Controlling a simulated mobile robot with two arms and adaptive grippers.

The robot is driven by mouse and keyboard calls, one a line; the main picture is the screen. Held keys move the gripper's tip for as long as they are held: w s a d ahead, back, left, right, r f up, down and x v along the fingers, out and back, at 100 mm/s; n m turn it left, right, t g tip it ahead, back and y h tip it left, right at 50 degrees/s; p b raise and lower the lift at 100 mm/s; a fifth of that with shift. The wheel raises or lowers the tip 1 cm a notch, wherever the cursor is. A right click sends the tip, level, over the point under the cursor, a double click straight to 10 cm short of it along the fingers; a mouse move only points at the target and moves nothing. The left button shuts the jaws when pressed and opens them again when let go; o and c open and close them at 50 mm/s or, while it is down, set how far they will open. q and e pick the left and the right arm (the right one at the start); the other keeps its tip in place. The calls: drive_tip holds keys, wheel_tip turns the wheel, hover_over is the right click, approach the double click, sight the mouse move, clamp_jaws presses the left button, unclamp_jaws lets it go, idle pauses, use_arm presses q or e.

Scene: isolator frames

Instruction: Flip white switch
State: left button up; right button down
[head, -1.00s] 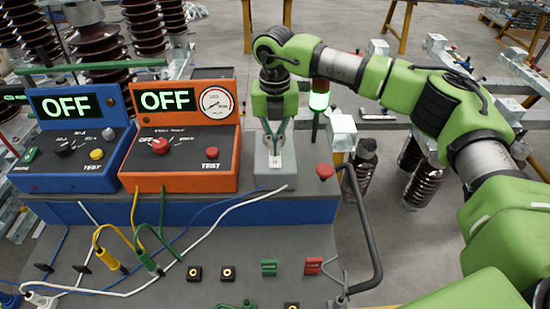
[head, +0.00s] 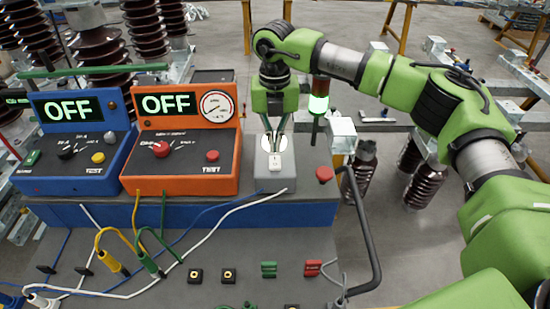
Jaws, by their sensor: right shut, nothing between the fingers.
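The white switch (head: 276,163) sits on the sloped front of a small grey box (head: 275,184) at the right end of the console. My right gripper (head: 274,146) hangs over the box from above, shut and empty, with its fingertips at the upper end of the switch. I cannot tell whether the fingertips touch the switch. My left gripper is not in view.
An orange test unit (head: 180,178) and a blue test unit (head: 75,183) stand left of the box, both displaying OFF. A red mushroom button (head: 324,174) and a dark grey tube handle (head: 366,230) are to the right. Cables cross the lower panel.

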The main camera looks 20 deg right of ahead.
sight(275, 158)
drive_tip(key=shift+r+p, duration=0.9)
drive_tip(key=shift+r, duration=1.2)
drive_tip(key=shift+f, duration=0.1)
